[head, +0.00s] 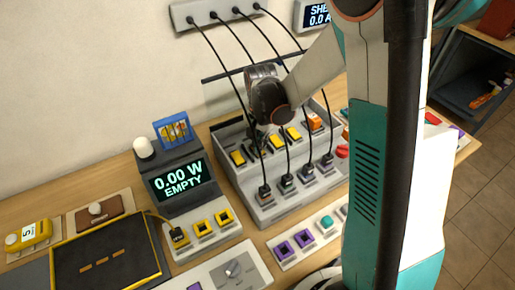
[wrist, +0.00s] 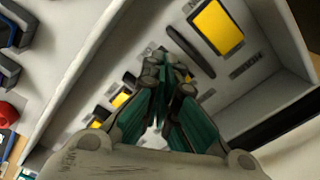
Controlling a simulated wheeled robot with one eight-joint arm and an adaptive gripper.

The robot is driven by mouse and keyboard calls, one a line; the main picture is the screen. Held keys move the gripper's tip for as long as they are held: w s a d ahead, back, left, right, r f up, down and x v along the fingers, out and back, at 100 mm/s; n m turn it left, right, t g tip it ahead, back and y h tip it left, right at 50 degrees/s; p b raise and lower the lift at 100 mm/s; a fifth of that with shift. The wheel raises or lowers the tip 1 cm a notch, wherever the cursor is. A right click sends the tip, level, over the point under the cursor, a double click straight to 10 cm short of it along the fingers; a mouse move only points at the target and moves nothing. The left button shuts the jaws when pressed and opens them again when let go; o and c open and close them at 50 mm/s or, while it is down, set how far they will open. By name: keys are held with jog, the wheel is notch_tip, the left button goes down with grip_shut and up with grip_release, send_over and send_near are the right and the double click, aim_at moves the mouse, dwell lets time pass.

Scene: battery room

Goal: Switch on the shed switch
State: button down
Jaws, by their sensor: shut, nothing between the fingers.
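The grey switch panel (head: 240,185) stands on the bench, with a row of yellow switches (head: 275,143) and an orange switch (head: 314,121) on its upper part. I cannot read which one is the shed switch. My gripper (head: 257,138) is over this row, at the left yellow switches, and partly hides them. In the wrist view my gripper (wrist: 165,65) is shut and empty, with its fingertips close to the panel face. A large yellow switch (wrist: 217,27) shows beyond them to the upper right, and a smaller yellow switch (wrist: 122,99) to the left. Whether the fingertips touch anything is unclear.
Black cables (head: 222,62) run from a wall strip (head: 185,14) down to plugs on the panel's lower part, beside my gripper. A wall display (head: 318,14) partly reads "SHE" and "0.0 A". A meter (head: 180,180) reads "0.00 W EMPTY". A black tray (head: 70,265) lies front left.

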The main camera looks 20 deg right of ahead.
jog(key=shift+f+b, duration=0.35)
jog(key=shift+f, duration=0.15)
jog(key=shift+r, duration=0.1)
jog(key=shift+r+p, duration=2.2)
jog(key=shift+r, duration=1.25)
jog(key=s+r+n+t+b, duration=0.3)
jog(key=s+r+n+b, duration=0.15)
jog(key=s+r, duration=0.4)
jog(key=s+r+n+t+b, duration=0.1)
jog(key=s+n+t, duration=0.3)
jog(key=s, duration=0.6)
jog(key=shift+r+n+b, duration=0.2)
jog(key=shift+n+b, duration=0.45)
jog(key=shift+b, duration=0.15)
